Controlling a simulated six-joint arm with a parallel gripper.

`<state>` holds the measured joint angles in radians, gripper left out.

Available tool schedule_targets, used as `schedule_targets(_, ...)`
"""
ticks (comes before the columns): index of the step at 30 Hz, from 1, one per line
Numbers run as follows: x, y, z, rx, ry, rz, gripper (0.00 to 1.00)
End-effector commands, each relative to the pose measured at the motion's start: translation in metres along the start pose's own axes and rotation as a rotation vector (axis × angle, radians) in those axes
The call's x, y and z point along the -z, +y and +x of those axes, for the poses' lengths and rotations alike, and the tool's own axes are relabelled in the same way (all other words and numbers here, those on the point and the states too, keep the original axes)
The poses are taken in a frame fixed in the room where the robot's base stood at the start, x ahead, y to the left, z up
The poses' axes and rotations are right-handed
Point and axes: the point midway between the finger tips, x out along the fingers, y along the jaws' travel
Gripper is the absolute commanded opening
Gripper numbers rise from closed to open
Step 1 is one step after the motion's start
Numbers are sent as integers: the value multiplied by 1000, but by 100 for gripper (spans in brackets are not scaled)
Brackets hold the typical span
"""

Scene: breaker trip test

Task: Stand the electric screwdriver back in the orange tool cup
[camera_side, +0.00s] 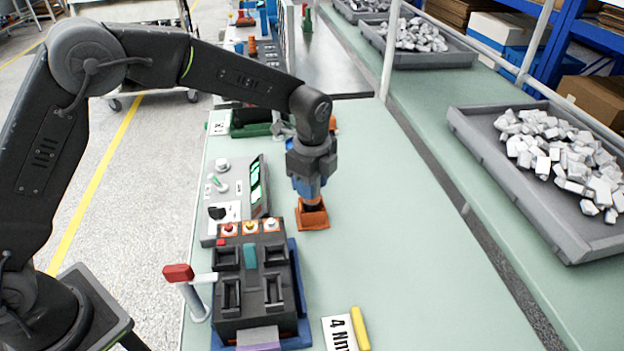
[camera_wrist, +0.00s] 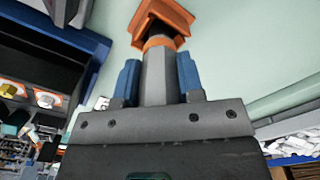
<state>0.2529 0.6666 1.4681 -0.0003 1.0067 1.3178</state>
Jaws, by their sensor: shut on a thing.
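The orange tool cup (camera_side: 313,220) stands on the pale green bench right of the test panel. It also shows at the top of the wrist view (camera_wrist: 172,13). My gripper (camera_side: 308,186) is directly above the cup, pointing down. In the wrist view its blue fingers (camera_wrist: 158,82) are shut on the electric screwdriver (camera_wrist: 155,68), a grey cylinder with an orange band. The screwdriver is roughly upright and its dark lower end (camera_side: 312,205) is at the cup's mouth. I cannot tell how deep it sits or whether it touches the bottom.
A grey control panel (camera_side: 233,190) and a black breaker fixture (camera_side: 254,282) on a blue base stand left of the cup. A red-tipped lever (camera_side: 180,273) sticks up beside the fixture. A label card (camera_side: 340,334) and yellow marker (camera_side: 360,327) lie in front. Bench right of the cup is clear.

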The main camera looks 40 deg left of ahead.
Motion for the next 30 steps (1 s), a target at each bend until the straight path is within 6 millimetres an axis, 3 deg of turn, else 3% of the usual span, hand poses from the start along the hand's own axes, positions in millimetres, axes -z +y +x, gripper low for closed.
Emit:
schedule_targets(4,0,0,2,2,1,0,8)
schedule_targets(5,0,0,2,3,1,0,37)
schedule_targets(14,0,0,3,1,0,0,65)
schedule_targets(23,0,0,0,0,0,0,65)
schedule_targets(30,0,-1,-39,5,1,0,65)
